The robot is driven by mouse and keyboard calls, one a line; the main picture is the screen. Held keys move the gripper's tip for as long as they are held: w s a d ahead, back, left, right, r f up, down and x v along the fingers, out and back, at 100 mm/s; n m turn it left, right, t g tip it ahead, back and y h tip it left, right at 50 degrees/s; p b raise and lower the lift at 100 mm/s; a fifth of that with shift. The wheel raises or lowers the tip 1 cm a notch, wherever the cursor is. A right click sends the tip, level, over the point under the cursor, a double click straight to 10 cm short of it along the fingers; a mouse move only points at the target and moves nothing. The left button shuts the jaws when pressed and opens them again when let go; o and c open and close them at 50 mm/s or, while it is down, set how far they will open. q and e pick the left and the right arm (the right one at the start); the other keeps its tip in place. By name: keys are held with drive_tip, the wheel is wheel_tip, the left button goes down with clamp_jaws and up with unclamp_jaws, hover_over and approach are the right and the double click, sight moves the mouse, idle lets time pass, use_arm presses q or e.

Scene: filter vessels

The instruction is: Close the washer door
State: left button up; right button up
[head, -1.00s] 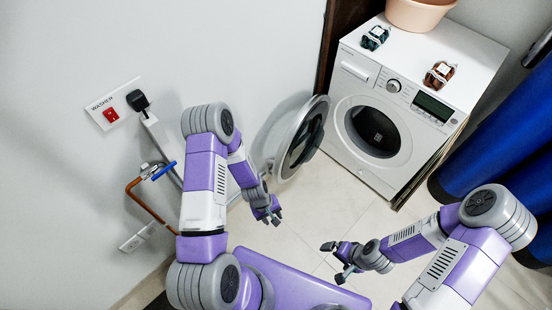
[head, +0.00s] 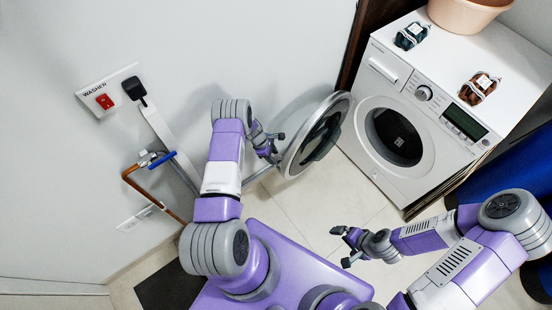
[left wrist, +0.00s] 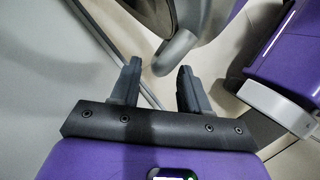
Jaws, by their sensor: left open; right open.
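The white washer (head: 445,95) stands at the upper right. Its round door (head: 343,112), with a silver rim and dark glass, is swung wide open to the left. The drum opening (head: 394,137) is uncovered. My left gripper (head: 272,144) is open and empty, just left of the door's outer rim, on the wall side; in the head view I cannot tell if it touches. In the left wrist view, the grey door rim (left wrist: 176,52) lies just ahead of the open fingers (left wrist: 156,88). My right gripper (head: 342,247) is open and empty above the floor, below the washer.
A wall panel with a red switch (head: 104,101) and black plug (head: 134,88) is at left. A pipe with a blue-handled valve (head: 162,158) is below it. Two packs (head: 411,36) (head: 479,88) and a pink basin (head: 468,12) sit on the washer. Floor (head: 310,195) before it is clear.

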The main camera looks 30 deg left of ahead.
sight(276, 159)
use_arm(q)
drive_tip(key=shift+b+x, duration=0.35)
drive_tip(key=shift+x, duration=1.35)
drive_tip(key=shift+c, duration=0.3)
clamp_jaws()
